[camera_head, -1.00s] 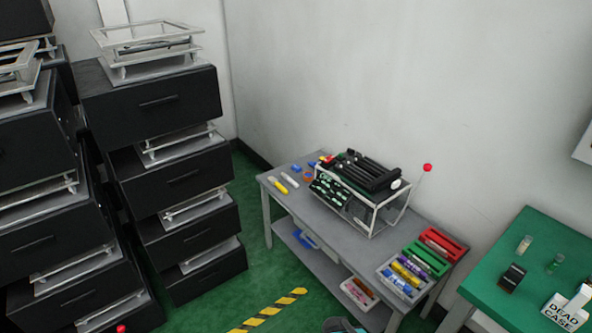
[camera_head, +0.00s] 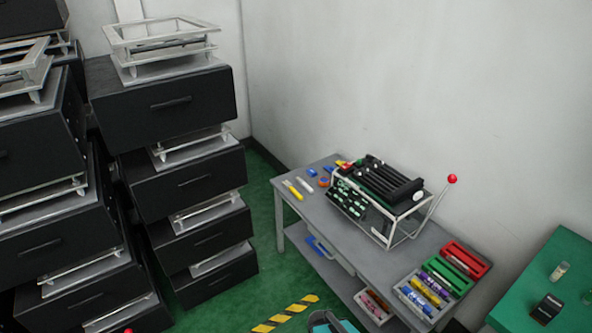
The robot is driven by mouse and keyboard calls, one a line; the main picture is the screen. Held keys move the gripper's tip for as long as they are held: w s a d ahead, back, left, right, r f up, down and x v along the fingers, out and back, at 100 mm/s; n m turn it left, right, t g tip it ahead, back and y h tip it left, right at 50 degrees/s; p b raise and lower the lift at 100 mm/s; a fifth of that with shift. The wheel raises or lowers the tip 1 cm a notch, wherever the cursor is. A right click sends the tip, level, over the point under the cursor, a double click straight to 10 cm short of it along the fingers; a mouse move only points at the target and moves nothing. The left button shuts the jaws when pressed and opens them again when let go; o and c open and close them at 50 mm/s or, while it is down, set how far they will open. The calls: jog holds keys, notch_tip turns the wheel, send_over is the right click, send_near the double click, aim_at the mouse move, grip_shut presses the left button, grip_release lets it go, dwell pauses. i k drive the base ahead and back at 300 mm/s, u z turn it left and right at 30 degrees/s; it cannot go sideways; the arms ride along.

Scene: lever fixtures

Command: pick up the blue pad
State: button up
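A small blue item (camera_head: 312,172), which looks like the blue pad, lies flat on the grey table (camera_head: 325,225) near its far left corner. It is small in the picture, so its details cannot be told. An orange-and-blue round item lies just to its right. No gripper fingers can be made out. A teal and grey shape at the bottom edge may be part of my arm, well apart from the blue item.
A white-framed rack with a red-knobbed lever (camera_head: 452,179) stands on the table. A yellow-handled tool (camera_head: 293,190) and a white tool (camera_head: 304,184) lie near the blue item. Bins of markers (camera_head: 425,292) sit at the right end. Black drawer stacks (camera_head: 165,104) stand left. Green floor lies between.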

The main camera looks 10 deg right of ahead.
aim_at(311, 172)
jog(key=u, duration=0.55)
jog(key=i, duration=1.05)
jog(key=u, duration=0.2)
